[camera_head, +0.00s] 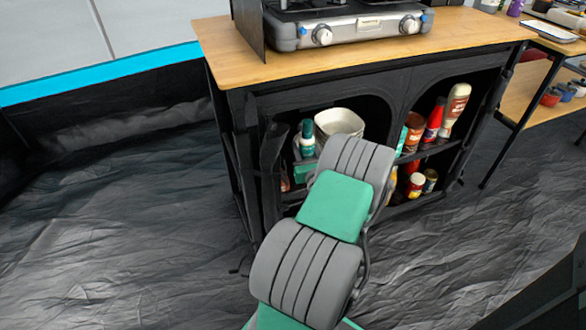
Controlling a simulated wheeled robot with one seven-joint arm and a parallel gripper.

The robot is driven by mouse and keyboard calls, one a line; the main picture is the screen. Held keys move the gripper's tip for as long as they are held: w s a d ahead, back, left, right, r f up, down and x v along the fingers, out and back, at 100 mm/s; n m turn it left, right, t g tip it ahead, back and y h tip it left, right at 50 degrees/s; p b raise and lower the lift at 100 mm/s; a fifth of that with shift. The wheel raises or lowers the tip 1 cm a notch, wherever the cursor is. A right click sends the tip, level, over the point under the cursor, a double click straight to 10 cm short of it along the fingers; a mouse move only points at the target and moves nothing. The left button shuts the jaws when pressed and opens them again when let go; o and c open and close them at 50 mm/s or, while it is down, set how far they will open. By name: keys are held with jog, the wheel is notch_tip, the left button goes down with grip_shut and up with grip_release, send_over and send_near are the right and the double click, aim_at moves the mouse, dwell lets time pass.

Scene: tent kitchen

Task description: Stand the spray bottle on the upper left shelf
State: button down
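The cabinet under the stove has a left and a right compartment. A small white bottle with a dark teal top (307,138) shows upright in the upper left compartment (365,112). It looks like the spray bottle, but it is small in the view. My arm reaches from the bottom of the view to the left compartment and covers much of its opening. A green piece (303,173) just below the bottle may be part of my gripper. The fingers are hidden, and I cannot tell whether they touch the bottle or what stands under it.
A white tub (339,124) stands right of the bottle. The right compartment holds several bottles and jars, including a cream bottle (455,108). A gas stove (350,28) stands on the wooden top (225,52). The dark floor (120,220) at left is clear.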

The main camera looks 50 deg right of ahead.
jog(key=w+f+b, duration=0.1)
jog(key=f, duration=0.2)
jog(key=w+f+b, duration=0.1)
jog(key=f+b, duration=0.1)
jog(key=w+f+b, duration=0.1)
jog(key=w+f, duration=0.1)
jog(key=f, duration=0.1)
jog(key=shift+d+f+b, duration=0.1)
jog(key=shift+f+b, duration=0.2)
jog(key=shift+r, duration=0.25)
jog(key=shift+f, duration=0.2)
jog(key=c, duration=0.8)
grip_release()
jog(key=shift+r+p, duration=0.25)
jog(key=shift+p, duration=0.1)
jog(key=v, duration=1.2)
jog(key=shift+s+p, duration=0.1)
jog(key=shift+p, duration=0.25)
